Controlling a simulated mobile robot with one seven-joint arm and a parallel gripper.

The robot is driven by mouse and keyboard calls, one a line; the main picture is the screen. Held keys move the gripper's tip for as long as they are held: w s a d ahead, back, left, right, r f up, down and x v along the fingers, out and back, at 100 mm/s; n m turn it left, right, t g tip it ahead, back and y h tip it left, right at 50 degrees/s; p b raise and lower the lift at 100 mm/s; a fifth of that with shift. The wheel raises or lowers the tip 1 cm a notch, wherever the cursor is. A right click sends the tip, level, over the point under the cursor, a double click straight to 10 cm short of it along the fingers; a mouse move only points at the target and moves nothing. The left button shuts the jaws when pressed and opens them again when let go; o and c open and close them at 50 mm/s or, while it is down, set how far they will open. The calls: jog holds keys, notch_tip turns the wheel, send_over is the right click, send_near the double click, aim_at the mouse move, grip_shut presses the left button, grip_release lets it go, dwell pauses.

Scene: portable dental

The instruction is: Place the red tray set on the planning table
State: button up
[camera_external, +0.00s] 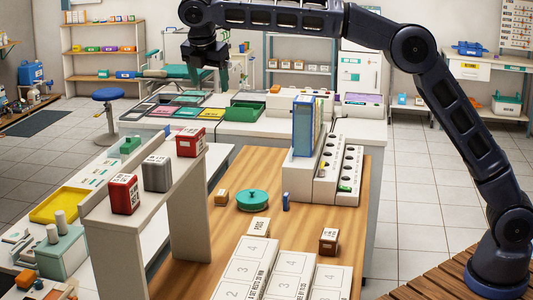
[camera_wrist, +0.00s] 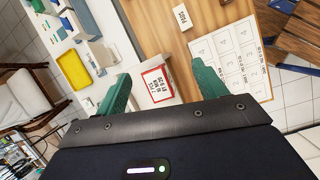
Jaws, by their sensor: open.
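My gripper (camera_external: 207,62) is open, high in the external view. In the wrist view its two green fingers (camera_wrist: 161,72) stand wide apart. A red box with a white printed label (camera_wrist: 157,83) shows between them, apart from both. In the external view one red box (camera_external: 124,194) stands at the near end of a raised pale shelf (camera_external: 160,203), and another red box (camera_external: 190,141) stands at its far end. I cannot tell which of these is the tray set. The wooden table (camera_external: 225,238) lies beside the shelf; I cannot tell whether it is the planning table.
A grey box (camera_external: 157,173) stands between the red boxes. A yellow tray (camera_external: 60,205) lies left of the shelf.

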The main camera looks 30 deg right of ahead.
jog(key=s+d+r+m, duration=0.1)
jog(key=d+r+m, duration=0.15)
jog(key=d, duration=0.85)
jog(key=s+d+r+m, duration=0.15)
jog(key=d+m, duration=0.25)
jog(key=d, duration=0.7)
jog(key=s+d+m+y, duration=0.1)
jog(key=s+d+m, duration=0.15)
jog(key=d, duration=0.55)
jog(key=s+d+m, duration=0.2)
jog(key=s+d, duration=0.2)
jog(key=d, duration=0.4)
jog(key=s+d+f+m+y, duration=0.1)
jog(key=s+d+f+m, duration=0.5)
jog(key=s+d+f, duration=0.3)
jog(key=s+d+f+m+t+y, duration=0.1)
jog(key=s+d+f+m, duration=0.6)
jog(key=s, duration=0.9)
jog(key=d+f, duration=0.2)
jog(key=d, duration=0.2)
jog(key=shift+s+d+f+t, duration=0.2)
jog(key=shift+f+t, duration=0.1)
jog(key=shift+f, duration=0.1)
